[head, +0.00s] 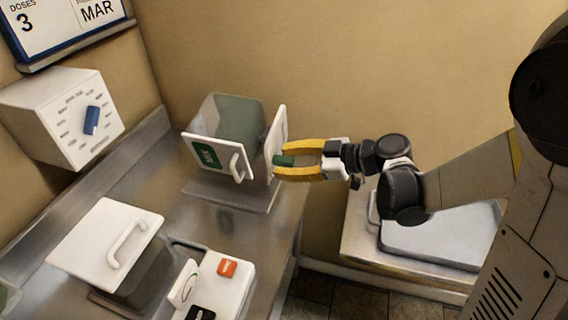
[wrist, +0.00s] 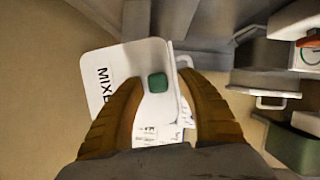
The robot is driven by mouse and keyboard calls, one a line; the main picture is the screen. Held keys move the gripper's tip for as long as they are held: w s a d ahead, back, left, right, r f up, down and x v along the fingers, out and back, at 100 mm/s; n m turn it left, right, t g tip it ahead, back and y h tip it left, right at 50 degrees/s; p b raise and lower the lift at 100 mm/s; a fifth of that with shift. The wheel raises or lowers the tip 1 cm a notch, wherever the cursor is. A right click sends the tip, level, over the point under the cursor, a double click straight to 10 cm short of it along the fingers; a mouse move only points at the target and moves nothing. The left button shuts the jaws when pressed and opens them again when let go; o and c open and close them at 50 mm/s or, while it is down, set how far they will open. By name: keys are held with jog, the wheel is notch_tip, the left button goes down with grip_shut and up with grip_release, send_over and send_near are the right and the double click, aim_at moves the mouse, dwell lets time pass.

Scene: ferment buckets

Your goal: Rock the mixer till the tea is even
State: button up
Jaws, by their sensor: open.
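The mixer is a translucent grey-green tank (head: 238,118) on a metal base, with a white front panel (head: 217,157) bearing a green label and a white handle. A white side plate (head: 277,130) on its right carries a green knob (head: 284,160). In the wrist view a white panel (wrist: 98,75) reads "MIX", partly cut off by my finger, and the green knob (wrist: 157,82) shows near its edge. My gripper (head: 277,161) is open, its yellow fingers reaching either side of the knob; I cannot tell whether they touch it. The tea's evenness cannot be judged.
A white-lidded bucket (head: 108,240) and a white box with an orange button (head: 227,268) stand on the metal counter (head: 160,200) at the front left. A dial box with a blue knob (head: 92,120) is at the left wall. A grey tray (head: 440,240) lies on the right.

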jog(key=shift+w+a+f, duration=0.1)
jog(key=shift+a, duration=0.05)
jog(key=shift+c, duration=0.5)
grip_shut()
